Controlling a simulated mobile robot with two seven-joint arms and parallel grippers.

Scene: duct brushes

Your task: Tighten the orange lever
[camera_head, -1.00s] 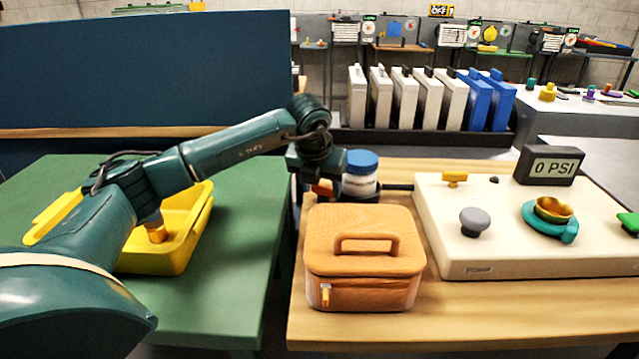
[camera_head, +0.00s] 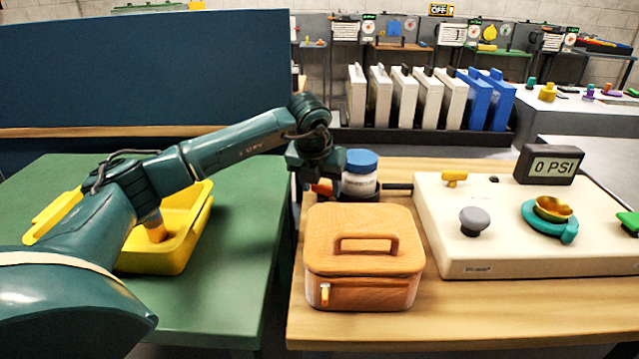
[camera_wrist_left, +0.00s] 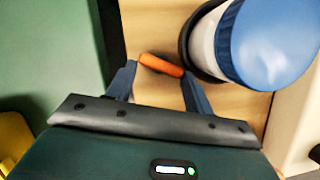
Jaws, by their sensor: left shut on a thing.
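The orange lever (camera_wrist_left: 161,65) shows in the left wrist view beside the foot of a white jar with a blue lid (camera_wrist_left: 272,42). My left gripper (camera_wrist_left: 158,78) has its two dark blue fingers on either side of the lever's ends and is shut on it. In the head view, the left gripper (camera_head: 312,178) reaches down behind the orange case, and a bit of the orange lever (camera_head: 322,188) shows left of the jar (camera_head: 360,174). The lever's joint with its base is hidden. My right gripper is not in view.
An orange case with a handle (camera_head: 364,258) stands just in front of the jar. A yellow bin (camera_head: 180,255) sits on the green table (camera_head: 235,270) at left.

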